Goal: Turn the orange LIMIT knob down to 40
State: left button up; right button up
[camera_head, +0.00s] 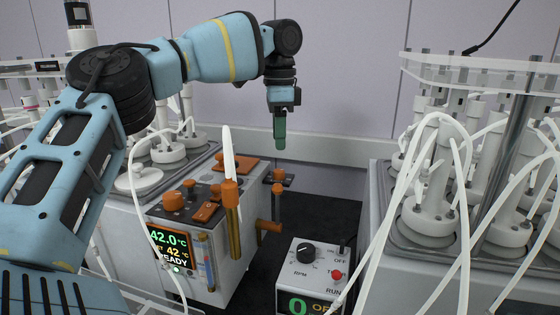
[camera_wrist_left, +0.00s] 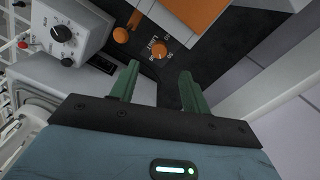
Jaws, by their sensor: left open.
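The orange LIMIT knob (camera_wrist_left: 159,49) shows in the left wrist view on a black panel (camera_wrist_left: 176,92), with white lettering and scale numbers around it. Its exact setting is too small to read. My left gripper (camera_wrist_left: 160,74) is open and empty, and the knob appears in the gap beyond its green fingertips, apart from them. In the head view my left gripper (camera_head: 279,132) hangs pointing down above and behind the heated bath unit (camera_head: 238,272). Several orange parts stand on that unit, and I cannot tell which is the LIMIT knob there. My right gripper is not in view.
A display (camera_head: 168,245) reads 42.0 °C, set 42. A white RPM control box (camera_head: 312,268) with a black knob stands to the right. White reactor vessels (camera_head: 430,195) with loose tubes fill the right side. A thin upright probe (camera_head: 229,153) stands left of my gripper.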

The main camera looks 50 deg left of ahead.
aim_at(279, 170)
pick_arm(q)
jog(key=shift+s, duration=0.1)
jog(key=shift+f, duration=3.9)
jog(key=shift+c, duration=0.5)
jog(key=c, duration=0.9)
